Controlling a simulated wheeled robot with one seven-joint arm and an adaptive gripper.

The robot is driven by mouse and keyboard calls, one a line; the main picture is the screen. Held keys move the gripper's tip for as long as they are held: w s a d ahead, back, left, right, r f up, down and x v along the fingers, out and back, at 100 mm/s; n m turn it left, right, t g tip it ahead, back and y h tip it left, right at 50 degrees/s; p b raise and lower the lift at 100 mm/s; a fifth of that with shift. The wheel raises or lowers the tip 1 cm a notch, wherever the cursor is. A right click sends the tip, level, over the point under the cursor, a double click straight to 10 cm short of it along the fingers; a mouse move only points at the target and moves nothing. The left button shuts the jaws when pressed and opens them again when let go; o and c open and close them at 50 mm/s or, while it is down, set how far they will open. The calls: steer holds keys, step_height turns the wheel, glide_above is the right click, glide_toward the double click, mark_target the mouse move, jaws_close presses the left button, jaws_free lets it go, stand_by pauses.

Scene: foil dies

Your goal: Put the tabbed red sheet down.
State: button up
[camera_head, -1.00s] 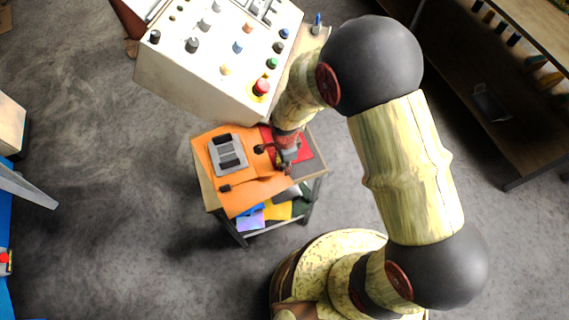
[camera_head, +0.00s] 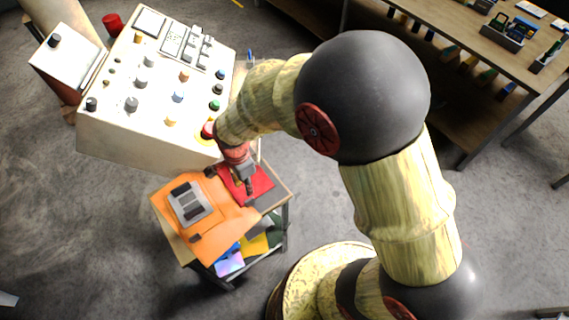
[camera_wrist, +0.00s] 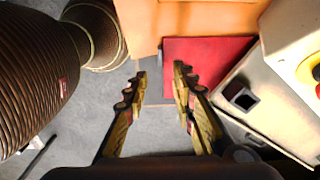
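The red sheet (camera_head: 262,186) lies flat on the right part of the small table's top, beside an orange sheet (camera_head: 222,222). My gripper (camera_head: 249,188) points down over the red sheet and hides part of it. In the wrist view the red sheet (camera_wrist: 215,55) lies beyond the fingertips, partly behind the right finger. My gripper (camera_wrist: 160,78) has its two fingers apart with nothing between them. I cannot make out the tab.
A grey slotted block (camera_head: 190,203) and a small dark piece (camera_head: 195,238) lie on the orange sheet. A control console (camera_head: 150,145) with knobs stands close behind the table. Coloured sheets (camera_head: 230,264) lie on the lower shelf. A workbench (camera_head: 460,60) stands at the back right.

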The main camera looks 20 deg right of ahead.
steer(key=s+d+r+n+t, duration=0.1)
steer(key=d+r+n, duration=0.2)
steer(key=r, duration=0.5)
steer(key=s+d+r+n+t, duration=0.1)
steer(key=d+r+n, duration=0.1)
steer(key=d+r, duration=0.35)
steer(key=s+d+r+n+t, duration=0.1)
steer(key=s+d+r+n, duration=0.2)
steer(key=s+r, duration=0.3)
steer(key=s+d+r+n+t, duration=0.2)
steer(key=s+d+r+n, duration=0.2)
steer(key=r, duration=0.4)
steer(key=s+n, duration=0.1)
steer(key=n, duration=0.1)
steer(key=shift+s+n, duration=0.3)
steer(key=shift+s, duration=0.1)
step_height(320, 180, down, 8)
steer(key=b, duration=0.8)
steer(key=shift+r, duration=0.1)
